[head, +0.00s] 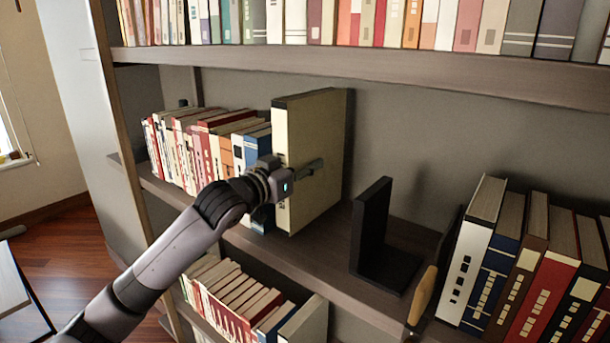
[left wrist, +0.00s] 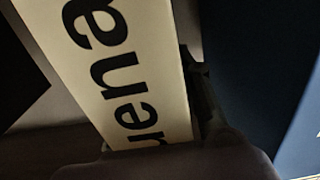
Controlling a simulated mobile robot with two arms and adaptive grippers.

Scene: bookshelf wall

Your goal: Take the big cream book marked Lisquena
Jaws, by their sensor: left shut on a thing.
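The big cream book (head: 315,150) stands upright on the middle shelf in the head view, at the right end of a row of books. Its spine fills much of the left wrist view (left wrist: 125,70), where the letters "uena" show in black. My left gripper (head: 295,180) is at the book's spine and is shut on it. One finger shows along the book's right cover; the other is hidden on the far side, between the book and the blue books. My right gripper is not in view.
A black bookend (head: 372,232) stands on the shelf (head: 330,250) to the right, with free room between it and the cream book. A wooden-handled item (head: 424,292) and several thick books (head: 540,265) stand further right. A dark blue book (left wrist: 255,70) is close beside in the left wrist view.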

